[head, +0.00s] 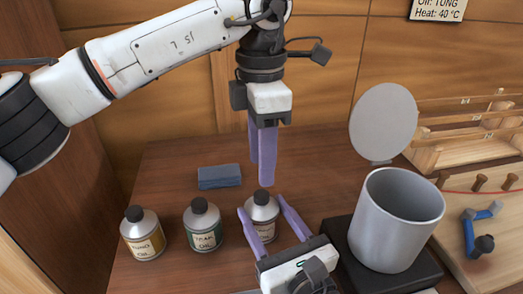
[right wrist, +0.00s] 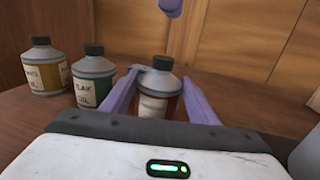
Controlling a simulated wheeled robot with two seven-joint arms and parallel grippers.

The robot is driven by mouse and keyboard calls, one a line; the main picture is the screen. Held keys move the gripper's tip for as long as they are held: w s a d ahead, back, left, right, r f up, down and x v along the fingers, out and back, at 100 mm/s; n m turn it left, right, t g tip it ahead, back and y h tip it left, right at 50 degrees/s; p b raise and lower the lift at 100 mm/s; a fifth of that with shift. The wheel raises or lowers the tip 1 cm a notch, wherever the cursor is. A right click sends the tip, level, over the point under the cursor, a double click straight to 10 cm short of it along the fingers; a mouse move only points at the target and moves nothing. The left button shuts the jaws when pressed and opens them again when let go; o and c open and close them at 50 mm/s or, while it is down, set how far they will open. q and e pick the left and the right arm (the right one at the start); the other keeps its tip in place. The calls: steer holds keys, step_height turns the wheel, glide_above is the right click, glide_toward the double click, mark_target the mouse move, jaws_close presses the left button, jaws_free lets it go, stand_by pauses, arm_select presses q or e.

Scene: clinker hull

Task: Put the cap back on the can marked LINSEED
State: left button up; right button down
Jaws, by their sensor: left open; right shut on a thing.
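Three grey cans with black caps stand in a row on the bench. The rightmost can (head: 264,229) has a dark red label with a pale patch in the right wrist view (right wrist: 154,105); I cannot read its word. A black cap (head: 261,197) sits on its top, and also shows in the right wrist view (right wrist: 162,62); whether it is fully tight I cannot tell. My right gripper (head: 263,208) is shut on this can, one purple finger on each side. My left gripper (head: 262,172) is open, pointing down, just above the cap and apart from it.
The TUNG can (head: 143,238) and green-labelled TEAK OIL can (head: 203,230) stand to the left. A blue-grey block (head: 219,176) lies behind. A grey pot (head: 395,225) with raised lid (head: 383,122) stands on a black plate at right, near the wooden hull (head: 470,140). The front left bench is clear.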

mark_target(262, 194)
arm_select(q)
steer(key=n, duration=0.4)
steer(key=shift+r+n, duration=0.2)
steer(key=shift+n, duration=0.1)
steer(key=n, duration=0.4)
steer(key=shift+r, duration=0.15)
steer(key=n, duration=0.4)
steer(key=shift+r, duration=0.1)
steer(key=n, duration=0.4)
steer(key=shift+r, duration=0.15)
steer(key=shift+f, duration=4.05)
